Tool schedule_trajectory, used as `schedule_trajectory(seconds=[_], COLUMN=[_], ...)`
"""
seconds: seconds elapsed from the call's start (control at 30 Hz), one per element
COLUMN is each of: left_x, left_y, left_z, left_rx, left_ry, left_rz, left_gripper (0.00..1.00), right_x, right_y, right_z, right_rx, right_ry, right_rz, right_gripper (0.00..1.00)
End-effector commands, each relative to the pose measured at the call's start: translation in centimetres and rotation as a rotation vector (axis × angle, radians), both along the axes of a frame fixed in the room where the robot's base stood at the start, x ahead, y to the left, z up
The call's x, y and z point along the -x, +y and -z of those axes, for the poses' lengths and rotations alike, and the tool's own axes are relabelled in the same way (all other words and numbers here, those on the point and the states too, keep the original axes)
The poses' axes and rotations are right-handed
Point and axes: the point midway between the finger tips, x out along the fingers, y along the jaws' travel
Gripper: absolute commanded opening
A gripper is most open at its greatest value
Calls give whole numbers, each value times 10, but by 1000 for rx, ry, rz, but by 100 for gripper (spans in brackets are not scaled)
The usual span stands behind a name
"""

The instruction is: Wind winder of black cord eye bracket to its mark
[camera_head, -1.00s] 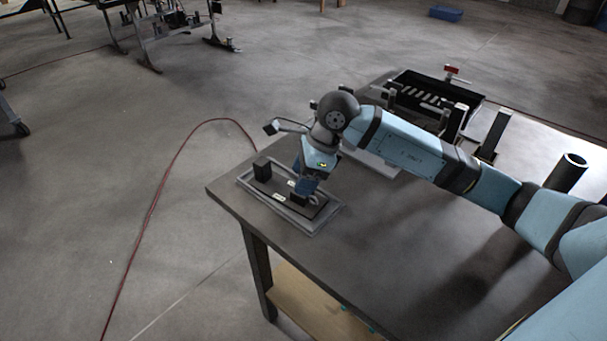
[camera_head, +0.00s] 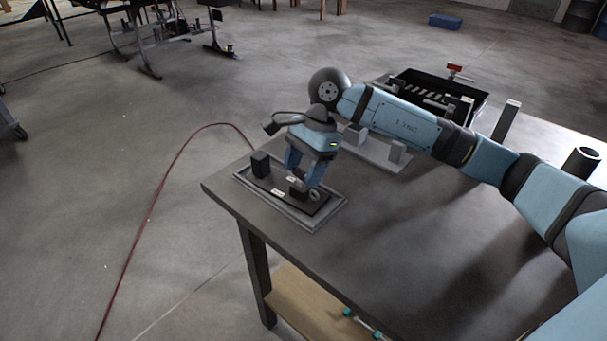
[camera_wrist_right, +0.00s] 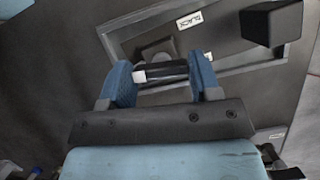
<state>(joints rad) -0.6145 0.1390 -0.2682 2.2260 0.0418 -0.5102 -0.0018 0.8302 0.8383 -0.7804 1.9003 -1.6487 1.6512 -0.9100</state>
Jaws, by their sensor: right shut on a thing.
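The black cord eye bracket (camera_head: 286,194) is a dark base in a grey frame at the table's left corner. It has a black upright block (camera_head: 261,164), also in the right wrist view (camera_wrist_right: 270,23), and a white label reading BLACK (camera_wrist_right: 189,20). My right gripper (camera_head: 304,179) reaches down over the bracket's near part. In the right wrist view its blue fingers (camera_wrist_right: 162,72) are shut on the winder (camera_wrist_right: 165,71), a dark bar with a white end. A small round part (camera_head: 314,195) shows beside the fingers. I cannot make out the mark. My left gripper is out of view.
The table's front middle (camera_head: 400,240) is clear.

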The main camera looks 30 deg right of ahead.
Motion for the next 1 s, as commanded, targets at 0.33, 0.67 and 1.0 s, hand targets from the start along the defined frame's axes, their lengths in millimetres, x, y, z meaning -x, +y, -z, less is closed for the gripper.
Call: schedule_trajectory(seconds=[0.33, 0.67, 1.0], left_x=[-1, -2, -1], left_y=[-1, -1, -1], left_z=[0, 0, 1], left_rx=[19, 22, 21], left_ry=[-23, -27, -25], left_rz=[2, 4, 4], left_gripper=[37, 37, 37], right_x=[-1, -1, -1], right_y=[1, 1, 1], right_z=[1, -1, -1], right_rx=[-1, -1, -1], right_ry=[-1, -1, 0], right_rz=[-187, -240, -241], right_gripper=[34, 34, 59])
